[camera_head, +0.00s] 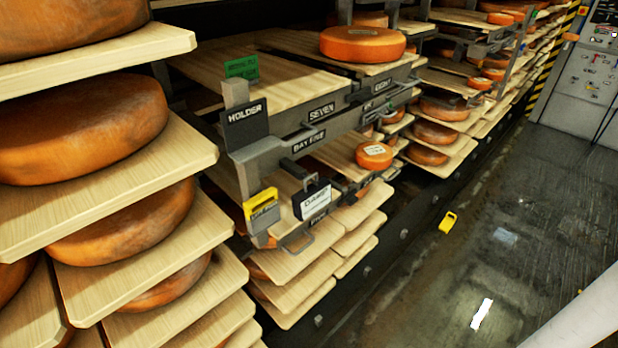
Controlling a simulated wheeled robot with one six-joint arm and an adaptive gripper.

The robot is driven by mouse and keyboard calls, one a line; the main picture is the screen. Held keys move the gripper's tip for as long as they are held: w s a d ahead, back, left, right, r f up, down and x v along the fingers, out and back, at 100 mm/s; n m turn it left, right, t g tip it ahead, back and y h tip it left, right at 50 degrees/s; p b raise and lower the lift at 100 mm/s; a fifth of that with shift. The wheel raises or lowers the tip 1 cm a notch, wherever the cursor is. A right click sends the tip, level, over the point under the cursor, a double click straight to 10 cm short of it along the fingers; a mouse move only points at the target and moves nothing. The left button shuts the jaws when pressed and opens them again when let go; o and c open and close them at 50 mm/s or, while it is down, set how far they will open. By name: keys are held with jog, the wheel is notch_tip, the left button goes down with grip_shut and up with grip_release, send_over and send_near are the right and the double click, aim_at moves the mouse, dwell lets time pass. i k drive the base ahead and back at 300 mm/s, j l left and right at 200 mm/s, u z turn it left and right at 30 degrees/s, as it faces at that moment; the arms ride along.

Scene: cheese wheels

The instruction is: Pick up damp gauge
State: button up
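The damp gauge is not certain among the small items here. A dark device with a white face (313,200) hangs at the front of the rack below the "BAY FIVE" sign; its lettering may read "DAMP" but is too small to be sure. Another small yellow object (448,222) lies on the floor to the right of the rack. My gripper is not in view.
Wooden shelves with orange cheese wheels (82,128) fill the left. The wet dark floor (530,230) at right is mostly open. A control panel (590,85) stands at the back right.

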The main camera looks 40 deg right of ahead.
aim_at(306, 202)
jog(key=l+u, duration=0.2)
jog(key=l, duration=0.35)
jog(key=l+u, duration=0.15)
jog(key=l, duration=0.45)
jog(key=l+u, duration=0.2)
jog(key=l, duration=0.35)
jog(key=l+u, duration=0.15)
jog(key=l, duration=0.45)
jog(key=k+l+u, duration=0.2)
jog(key=l, duration=0.35)
jog(key=l+u, duration=0.15)
jog(key=l, duration=0.4)
